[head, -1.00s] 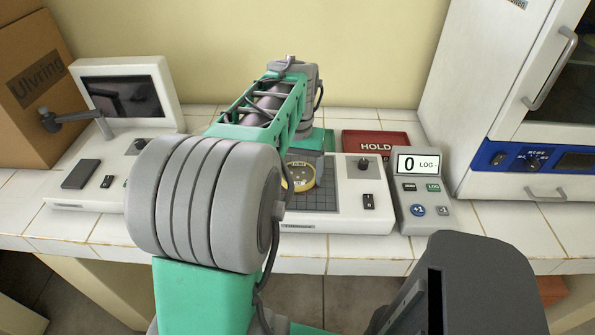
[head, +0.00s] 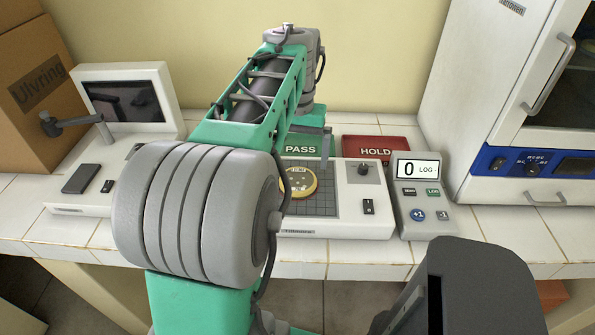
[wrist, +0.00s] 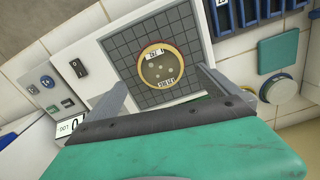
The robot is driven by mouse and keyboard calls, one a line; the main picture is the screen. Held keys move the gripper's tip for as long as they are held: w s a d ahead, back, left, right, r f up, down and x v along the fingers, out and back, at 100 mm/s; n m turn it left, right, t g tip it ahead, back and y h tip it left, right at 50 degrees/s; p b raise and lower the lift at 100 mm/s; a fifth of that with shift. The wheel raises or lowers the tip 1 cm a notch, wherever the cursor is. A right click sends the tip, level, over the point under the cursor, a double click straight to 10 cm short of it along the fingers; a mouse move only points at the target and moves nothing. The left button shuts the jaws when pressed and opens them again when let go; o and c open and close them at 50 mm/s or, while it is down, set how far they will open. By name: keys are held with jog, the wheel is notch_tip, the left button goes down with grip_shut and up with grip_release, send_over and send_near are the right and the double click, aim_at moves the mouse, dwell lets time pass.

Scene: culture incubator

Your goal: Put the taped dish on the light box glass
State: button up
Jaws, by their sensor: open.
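The taped dish (head: 299,181), round and yellow-rimmed with pale labelled tape, lies flat on the dark gridded glass (head: 322,203) of the white light box (head: 365,218). In the wrist view the dish (wrist: 161,70) shows pale spots and two tape labels, with the grid glass (wrist: 118,58) around it. My gripper (wrist: 161,77) is open and empty. Its fingers stand apart on either side of the dish in the picture, clear of it. In the head view, my arm hides the left part of the light box and most of the gripper.
A green PASS mat (head: 301,143) and a red HOLD mat (head: 375,148) lie behind the light box. A counter reading 0 (head: 418,190) stands to its right, near the white incubator (head: 465,100). A screen device (head: 125,105) and a cardboard box (head: 40,95) stand at left.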

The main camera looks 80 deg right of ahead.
notch_tip(320, 180, up, 5)
jog(key=w+a+f+n+h, duration=0.1)
jog(key=w+a+f+n, duration=0.25)
jog(key=w+a, duration=0.55)
jog(key=w+a+f+n, duration=0.2)
jog(key=w+a+n, duration=0.25)
jog(key=w, duration=0.75)
jog(key=w+a+f+n+t, duration=0.1)
jog(key=a+f+n, duration=0.2)
jog(key=a, duration=0.6)
jog(key=w+a+f+n+t, duration=0.1)
jog(key=a+f+n, duration=0.2)
jog(key=a, duration=0.6)
jog(key=w+a+f+n+t+y, duration=0.1)
jog(key=w+a+f+n, duration=0.1)
jog(key=a, duration=0.7)
jog(key=shift+a+f+n, duration=0.25)
jog(key=shift+f+n, duration=0.15)
jog(key=shift+n, duration=0.3)
